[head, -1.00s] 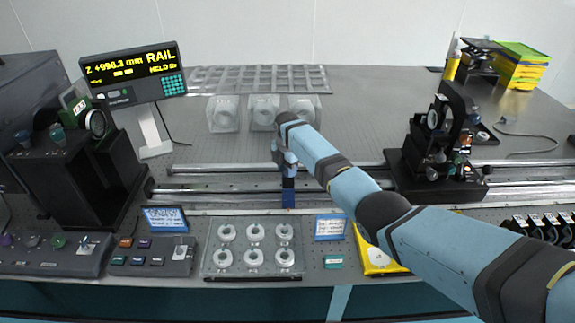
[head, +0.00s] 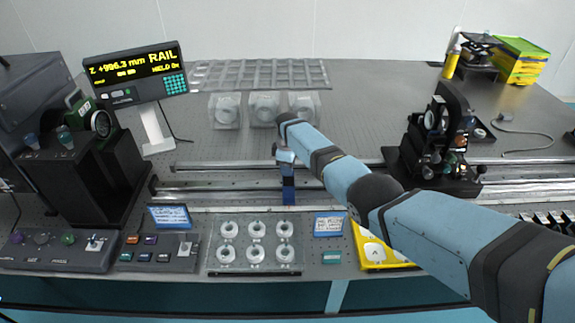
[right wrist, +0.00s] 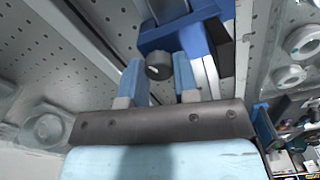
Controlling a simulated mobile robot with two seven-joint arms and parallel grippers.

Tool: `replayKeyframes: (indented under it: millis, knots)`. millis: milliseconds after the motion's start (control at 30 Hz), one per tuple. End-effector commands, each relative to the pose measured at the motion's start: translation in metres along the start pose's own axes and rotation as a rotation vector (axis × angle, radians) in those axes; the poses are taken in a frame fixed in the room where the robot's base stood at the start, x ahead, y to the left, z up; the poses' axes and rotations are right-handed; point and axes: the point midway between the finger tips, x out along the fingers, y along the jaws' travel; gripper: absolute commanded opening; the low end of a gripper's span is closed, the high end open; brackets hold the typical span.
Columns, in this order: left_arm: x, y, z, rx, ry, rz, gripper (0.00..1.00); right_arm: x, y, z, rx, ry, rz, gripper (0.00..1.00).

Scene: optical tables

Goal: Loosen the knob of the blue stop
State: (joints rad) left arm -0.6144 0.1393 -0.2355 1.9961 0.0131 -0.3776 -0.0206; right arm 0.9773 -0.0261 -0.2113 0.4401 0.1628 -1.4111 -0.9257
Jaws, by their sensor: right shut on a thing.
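The blue stop (head: 288,190) stands on the rail (head: 225,190) in the middle of the head view. My right gripper (head: 286,157) is at the top of the stop, partly hidden by its own wrist. In the right wrist view, the stop (right wrist: 185,38) is a blue block with a dark round knob (right wrist: 158,68) bearing a light mark. The two blue fingers of my right gripper (right wrist: 160,78) are on either side of this knob, shut on it. My left gripper is not in view.
A dark optics mount (head: 437,145) stands on the rail to the right. A black housing (head: 75,180) is at the left end. A tray of several white rings (head: 255,270) lies in front. Clear blocks (head: 265,110) stand behind the rail. A display (head: 135,72) reads RAIL.

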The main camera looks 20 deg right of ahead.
Motion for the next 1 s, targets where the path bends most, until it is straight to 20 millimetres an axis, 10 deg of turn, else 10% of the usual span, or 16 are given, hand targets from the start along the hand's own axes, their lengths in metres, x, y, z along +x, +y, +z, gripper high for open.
replayKeyframes:
  millis: [1000]
  knots:
    - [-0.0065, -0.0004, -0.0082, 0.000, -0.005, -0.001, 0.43, -0.0009, 0.0013, 0.0002, 0.962, 0.001, -0.001, 0.04]
